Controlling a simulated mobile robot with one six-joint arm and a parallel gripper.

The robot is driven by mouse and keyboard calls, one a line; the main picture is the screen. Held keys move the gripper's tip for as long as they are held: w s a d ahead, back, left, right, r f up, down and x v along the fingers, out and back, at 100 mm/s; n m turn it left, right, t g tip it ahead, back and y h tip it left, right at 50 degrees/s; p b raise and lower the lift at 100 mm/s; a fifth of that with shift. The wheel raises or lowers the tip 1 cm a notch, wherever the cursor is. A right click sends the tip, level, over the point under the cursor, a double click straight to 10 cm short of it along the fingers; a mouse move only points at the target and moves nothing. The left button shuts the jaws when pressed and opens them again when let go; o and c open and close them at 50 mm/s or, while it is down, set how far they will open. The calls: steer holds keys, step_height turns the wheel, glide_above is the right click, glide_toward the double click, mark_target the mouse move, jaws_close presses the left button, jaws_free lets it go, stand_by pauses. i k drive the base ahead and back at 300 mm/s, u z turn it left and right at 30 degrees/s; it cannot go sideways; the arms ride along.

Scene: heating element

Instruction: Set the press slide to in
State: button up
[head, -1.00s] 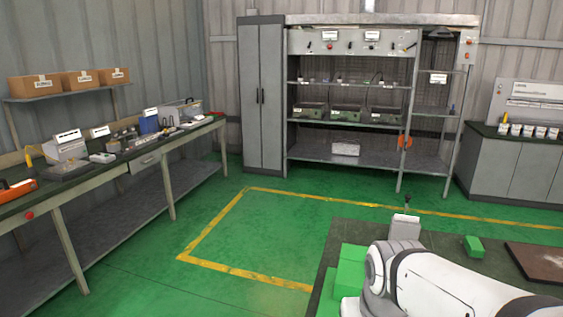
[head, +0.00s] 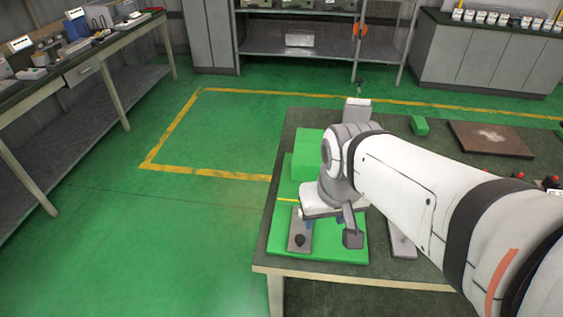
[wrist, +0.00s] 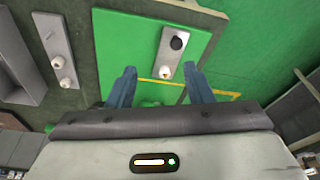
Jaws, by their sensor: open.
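A narrow grey plate with a black knob (wrist: 176,43) lies on the green panel (wrist: 125,40) of the near table. The same knobbed plate (head: 299,232) shows in the head view, at the panel's near left. I see no readable label, so I cannot tell for sure whether it is the press slide. My gripper (wrist: 160,74) is open, its two blue fingers apart above the panel. In the wrist view the plate's near end, with a small pale knob, lies between and just beyond the fingertips. Nothing shows held. My wrist hides part of the panel in the head view.
Another grey plate with pale knobs (wrist: 55,50) lies left of the panel in the wrist view. Green blocks (head: 308,148), a brown board (head: 490,139) and red knobs stand further back on the table (head: 385,272). The floor at left is clear.

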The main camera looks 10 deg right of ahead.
mark_target(300, 238)
steer(key=u, duration=1.1)
steer(key=k, duration=1.35)
steer(key=z, duration=0.4)
steer(key=i, duration=1)
steer(key=z, duration=0.05)
